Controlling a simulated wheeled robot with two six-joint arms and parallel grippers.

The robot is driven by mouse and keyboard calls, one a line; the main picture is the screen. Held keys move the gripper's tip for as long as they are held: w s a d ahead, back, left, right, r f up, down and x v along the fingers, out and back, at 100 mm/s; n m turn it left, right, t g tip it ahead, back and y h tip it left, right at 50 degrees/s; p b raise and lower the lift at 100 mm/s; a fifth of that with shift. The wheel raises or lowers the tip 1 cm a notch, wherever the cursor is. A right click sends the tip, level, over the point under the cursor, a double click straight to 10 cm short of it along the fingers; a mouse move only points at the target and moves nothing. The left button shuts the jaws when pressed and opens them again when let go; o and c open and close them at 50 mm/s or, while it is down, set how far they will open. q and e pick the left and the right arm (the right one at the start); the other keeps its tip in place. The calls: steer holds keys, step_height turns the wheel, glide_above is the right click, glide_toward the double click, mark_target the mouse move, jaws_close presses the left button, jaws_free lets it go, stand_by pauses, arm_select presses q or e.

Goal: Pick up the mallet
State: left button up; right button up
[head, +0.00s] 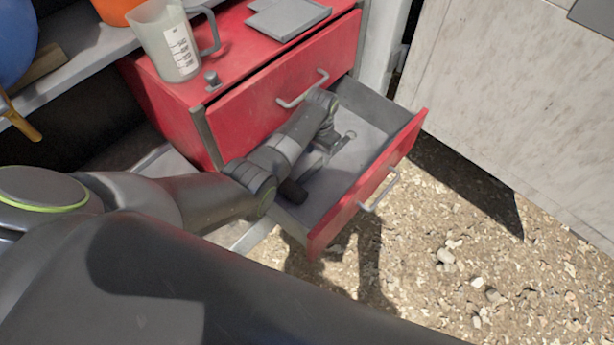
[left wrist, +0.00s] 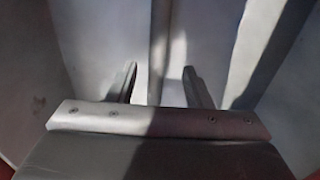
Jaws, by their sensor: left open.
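The mallet appears to lie in the open red drawer, mostly hidden under my left arm. A dark, stubby end (head: 292,192) shows near the drawer's left side, and a small pale metallic piece (head: 347,138) shows farther back. I cannot tell whether both belong to it. My left gripper (left wrist: 160,72) is open and reaches down into the drawer (head: 365,190). In the left wrist view a narrow grey bar (left wrist: 159,40), possibly the mallet's handle, runs between the two fingers, without clear contact. My right gripper is not in view.
The red cabinet (head: 250,105) carries a clear measuring jug (head: 165,40) and a grey flat plate (head: 288,15). A shelf (head: 90,45) with a blue round object (head: 15,40) stands left. Drawer walls enclose the gripper closely. Gravel ground lies right.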

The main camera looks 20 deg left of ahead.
mark_target(318, 164)
arm_select(q)
steer(key=f+b, duration=0.1)
steer(key=f, duration=0.4)
steer(key=shift+s+d+f+b, duration=0.1)
steer(key=shift+s+b, duration=0.1)
steer(key=shift+b, duration=0.2)
steer(key=shift+c, duration=0.4)
jaws_close()
